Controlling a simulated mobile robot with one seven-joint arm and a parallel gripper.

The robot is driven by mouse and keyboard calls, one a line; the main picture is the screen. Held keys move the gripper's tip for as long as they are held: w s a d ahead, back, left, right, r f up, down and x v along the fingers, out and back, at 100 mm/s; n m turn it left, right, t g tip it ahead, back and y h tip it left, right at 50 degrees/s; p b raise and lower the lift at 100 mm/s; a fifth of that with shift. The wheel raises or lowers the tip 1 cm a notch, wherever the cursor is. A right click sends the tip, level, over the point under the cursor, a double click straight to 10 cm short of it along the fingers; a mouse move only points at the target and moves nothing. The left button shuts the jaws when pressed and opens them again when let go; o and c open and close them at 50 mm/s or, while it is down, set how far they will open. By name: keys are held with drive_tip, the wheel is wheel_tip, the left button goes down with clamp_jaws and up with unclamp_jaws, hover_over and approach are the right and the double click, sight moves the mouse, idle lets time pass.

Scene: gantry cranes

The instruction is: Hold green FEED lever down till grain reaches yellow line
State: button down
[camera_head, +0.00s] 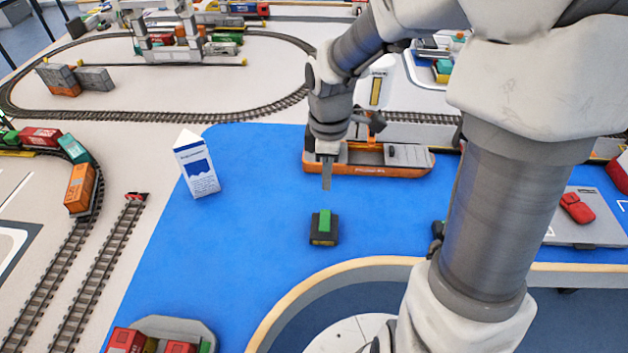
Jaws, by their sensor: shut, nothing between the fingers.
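The green lever (324,219) stands up from a small dark box (323,239) with a yellowish marking on its front, on the blue surface. My gripper (327,184) is shut and empty, pointing down. In the picture its tip is just above the lever, with a gap between them; their true distance is hard to judge. A tall yellowish strip (376,91) shows on a white structure behind my arm; I cannot tell whether it is the grain window. No yellow line or grain level can be made out.
An orange-hulled boat (385,170) lies behind my gripper. A blue-and-white carton (197,168) stands to the left. A grey tray (185,327) with red blocks is at the front left. Blue surface (250,215) is clear around the lever box. My arm hides much of the right side.

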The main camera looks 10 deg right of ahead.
sight(324, 228)
idle(0.3)
wheel_tip(324, 228, down, 14)
drive_tip(key=b, duration=0.4)
idle(0.4)
drive_tip(key=shift+s+f+t+b, duration=0.15)
drive_tip(key=shift+f+t+b, duration=0.35)
drive_tip(key=shift+b, duration=0.65)
drive_tip(key=shift+s+a+f, duration=0.1)
drive_tip(key=shift+s+f, duration=0.05)
drive_tip(key=shift+s, duration=0.05)
idle(4.9)
